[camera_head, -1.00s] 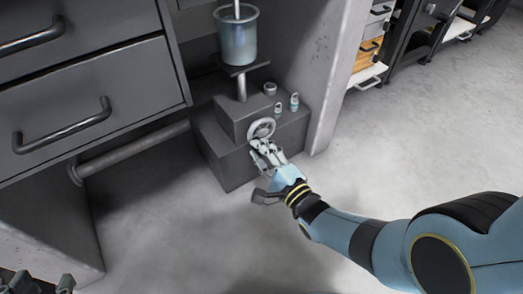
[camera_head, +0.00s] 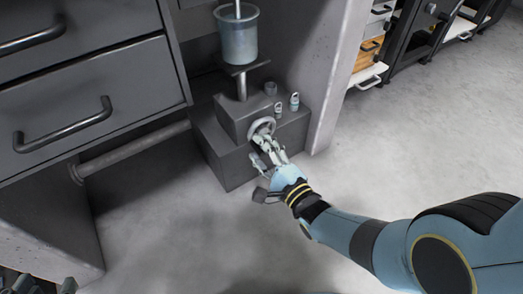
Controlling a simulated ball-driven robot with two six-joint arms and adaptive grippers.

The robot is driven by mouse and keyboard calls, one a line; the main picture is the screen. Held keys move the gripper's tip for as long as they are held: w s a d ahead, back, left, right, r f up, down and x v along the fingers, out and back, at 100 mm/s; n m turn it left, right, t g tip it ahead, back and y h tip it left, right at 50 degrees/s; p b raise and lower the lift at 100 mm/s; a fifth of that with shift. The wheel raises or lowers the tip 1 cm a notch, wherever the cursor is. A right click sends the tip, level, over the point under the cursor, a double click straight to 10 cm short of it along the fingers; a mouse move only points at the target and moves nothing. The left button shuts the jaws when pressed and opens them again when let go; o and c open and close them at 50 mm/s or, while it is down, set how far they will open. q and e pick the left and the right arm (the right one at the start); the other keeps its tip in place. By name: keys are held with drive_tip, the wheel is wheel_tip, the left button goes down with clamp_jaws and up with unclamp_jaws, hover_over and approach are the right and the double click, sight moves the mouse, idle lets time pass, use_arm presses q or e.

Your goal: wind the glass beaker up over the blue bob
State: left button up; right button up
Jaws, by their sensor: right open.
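The glass beaker (camera_head: 238,42), pale blue-grey, stands upright on a small dark plate (camera_head: 250,66) on top of a metal post (camera_head: 242,88). A thin light rod (camera_head: 237,9) comes down into the beaker from above. I cannot make out the blue bob. The post rises from a grey stepped block (camera_head: 228,160) with a pale round handwheel (camera_head: 262,126) on its front. My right gripper (camera_head: 270,151) is open, its fingers spread just in front of and below the wheel; I cannot tell if they touch it. My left gripper (camera_head: 46,285) shows only partly at the bottom left edge.
Small grey weights (camera_head: 294,101) stand on the block right of the wheel. A drawer cabinet (camera_head: 90,130) is on the left, with a horizontal pipe (camera_head: 135,147) below it. A concrete upright (camera_head: 335,80) borders the block on the right. The floor in front is clear.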

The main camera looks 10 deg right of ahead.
drive_tip(key=v, duration=0.7)
drive_tip(key=shift+s, duration=0.25)
drive_tip(key=shift+d, duration=0.1)
